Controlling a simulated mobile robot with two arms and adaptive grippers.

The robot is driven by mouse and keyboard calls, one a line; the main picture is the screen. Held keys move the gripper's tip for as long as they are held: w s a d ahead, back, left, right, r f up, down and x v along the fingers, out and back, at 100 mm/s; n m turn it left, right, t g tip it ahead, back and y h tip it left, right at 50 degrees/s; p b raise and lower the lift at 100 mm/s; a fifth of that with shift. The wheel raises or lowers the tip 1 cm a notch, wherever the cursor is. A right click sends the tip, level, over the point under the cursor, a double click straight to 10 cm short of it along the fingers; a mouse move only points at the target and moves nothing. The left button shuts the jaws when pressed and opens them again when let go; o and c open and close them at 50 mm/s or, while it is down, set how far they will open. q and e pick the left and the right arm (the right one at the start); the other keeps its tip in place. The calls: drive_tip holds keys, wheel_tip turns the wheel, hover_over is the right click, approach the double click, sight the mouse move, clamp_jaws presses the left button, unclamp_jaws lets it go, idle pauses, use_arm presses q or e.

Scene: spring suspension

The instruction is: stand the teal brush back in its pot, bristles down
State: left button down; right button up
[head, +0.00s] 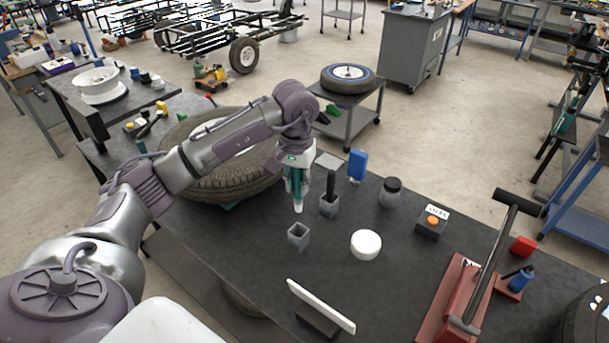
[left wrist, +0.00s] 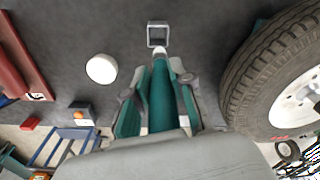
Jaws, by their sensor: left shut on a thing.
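My left gripper (head: 294,178) is shut on the teal brush (left wrist: 160,95). The brush hangs nearly upright with its pale tip (head: 298,206) pointing down. An empty-looking grey square pot (head: 298,236) stands on the dark table, just below the tip in the head view. In the left wrist view the pot (left wrist: 158,42) shows its open top just beyond the tip. The tip seems to be above the pot and apart from it; the exact height is hard to tell. My right gripper is not in view.
A second grey pot (head: 329,207) holds a black-handled tool close to the right. A white round object (head: 366,244), a dark jar (head: 391,193), a blue bottle (head: 357,165) and a button box (head: 432,223) stand further right. A large tire (head: 225,182) lies behind my arm.

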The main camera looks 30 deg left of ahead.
sight(297, 199)
use_arm(q)
drive_tip(key=shift+s+f, duration=0.3)
drive_tip(key=shift+f, duration=0.1)
drive_tip(key=shift+f+b, duration=0.35)
drive_tip(key=f, duration=0.2)
drive_tip(key=b, duration=0.1)
drive_tip(key=shift+w+f, duration=0.25)
drive_tip(key=shift+f, duration=0.45)
drive_tip(key=shift+f+b, duration=0.6)
drive_tip(key=shift+f, duration=0.1)
wheel_tip(297, 199, down, 2)
drive_tip(key=shift+f+b, duration=0.1)
drive_tip(key=shift+b, duration=0.9)
drive_tip(key=shift+f+b, duration=0.85)
drive_tip(key=shift+f, duration=0.1)
drive_tip(key=shift+f+b, duration=0.45)
drive_tip(key=shift+f, duration=0.05)
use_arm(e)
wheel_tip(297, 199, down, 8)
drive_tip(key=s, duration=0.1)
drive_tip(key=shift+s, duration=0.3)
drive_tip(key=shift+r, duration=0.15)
